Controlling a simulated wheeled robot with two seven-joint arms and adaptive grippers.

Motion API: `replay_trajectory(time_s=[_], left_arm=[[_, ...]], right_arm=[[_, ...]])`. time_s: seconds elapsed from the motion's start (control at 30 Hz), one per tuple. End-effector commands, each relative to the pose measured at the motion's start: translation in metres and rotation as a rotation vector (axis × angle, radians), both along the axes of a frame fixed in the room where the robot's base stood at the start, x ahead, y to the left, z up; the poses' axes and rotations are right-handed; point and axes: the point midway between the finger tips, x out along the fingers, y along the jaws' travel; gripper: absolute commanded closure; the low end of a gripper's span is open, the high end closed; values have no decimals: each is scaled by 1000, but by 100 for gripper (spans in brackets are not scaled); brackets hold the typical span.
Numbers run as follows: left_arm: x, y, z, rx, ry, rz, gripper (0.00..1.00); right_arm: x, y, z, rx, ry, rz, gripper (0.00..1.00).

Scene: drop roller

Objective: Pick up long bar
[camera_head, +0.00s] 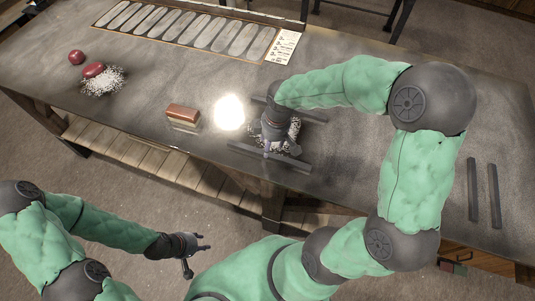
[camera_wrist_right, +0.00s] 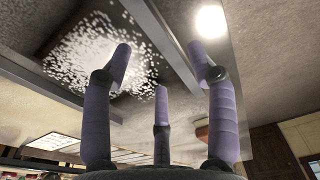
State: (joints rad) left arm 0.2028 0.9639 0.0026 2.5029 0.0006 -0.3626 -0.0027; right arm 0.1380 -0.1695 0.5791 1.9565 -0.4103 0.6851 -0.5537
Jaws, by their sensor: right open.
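Dark grey bars lie on the table in the head view. A near bar (camera_head: 297,164) and a far bar (camera_head: 312,115) flank a pile of white grains. Two bars lie side by side at the right, a left one (camera_head: 472,188) and a right one (camera_head: 493,194). I cannot tell which the task means. My right gripper (camera_head: 280,146) is over the pile, between the flanking bars, and hides parts of them. In the wrist view its purple fingers (camera_wrist_right: 160,68) are spread and empty. My left gripper (camera_head: 198,252) is open and empty, off the table's front edge.
A brown block (camera_head: 184,115) and a bright glowing spot (camera_head: 229,113) are left of the right gripper. Two red round things, one apart (camera_head: 76,57) and one (camera_head: 93,69) by white grains, lie at the left.

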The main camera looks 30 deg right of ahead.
Motion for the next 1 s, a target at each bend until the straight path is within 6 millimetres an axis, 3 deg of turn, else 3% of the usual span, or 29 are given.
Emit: replay_trajectory(time_s=[0.23,0.5,0.77,0.8,1.0], left_arm=[[0,0,-3,0,0,0,60],[0,0,-13,0,0,0,60],[0,0,-13,0,0,0,60],[0,0,-13,0,0,0,60],[0,0,-13,0,0,0,60]], right_arm=[[1,0,-14,1,2,-1,42],[6,0,-51,2,3,-1,42],[7,1,-55,1,0,-1,42],[7,1,-55,1,0,-1,45],[7,1,-55,1,0,-1,100]])
